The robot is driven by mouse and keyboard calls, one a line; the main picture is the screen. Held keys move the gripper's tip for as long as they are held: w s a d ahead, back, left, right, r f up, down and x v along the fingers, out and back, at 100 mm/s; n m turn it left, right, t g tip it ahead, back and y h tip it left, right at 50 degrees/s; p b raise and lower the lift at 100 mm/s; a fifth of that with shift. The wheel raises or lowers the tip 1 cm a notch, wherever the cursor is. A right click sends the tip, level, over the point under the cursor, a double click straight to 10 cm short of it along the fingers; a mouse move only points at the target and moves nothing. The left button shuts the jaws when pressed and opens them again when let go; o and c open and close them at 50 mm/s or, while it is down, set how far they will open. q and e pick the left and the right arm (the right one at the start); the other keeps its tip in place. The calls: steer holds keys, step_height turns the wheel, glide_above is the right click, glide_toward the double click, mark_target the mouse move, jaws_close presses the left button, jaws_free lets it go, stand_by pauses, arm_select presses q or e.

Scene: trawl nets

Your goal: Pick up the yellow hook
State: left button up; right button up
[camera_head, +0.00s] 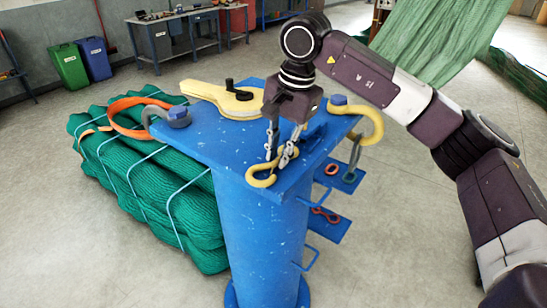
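A yellow hook (262,181) with a curved, S-like shape lies at the front edge of the blue stand's top (222,150). My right gripper (277,159) points down over it, its two fingers on either side of the hook's upper part. A gap shows between the fingertips, but I cannot tell whether they touch the hook. The fingers hide part of it. A second, larger yellow hook (374,125) hangs at the right edge of the stand, apart from the gripper. My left gripper is not in view.
A yellow flat tool (215,97) with a black knob lies at the back of the stand. A grey shackle (178,117) and an orange strap (130,102) are at left. Green netting (150,190) lies bundled on the floor. Small blue shelves (328,225) stick out right.

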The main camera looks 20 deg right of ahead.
steer(key=shift+s, duration=0.15)
steer(key=c, duration=0.4)
jaws_close()
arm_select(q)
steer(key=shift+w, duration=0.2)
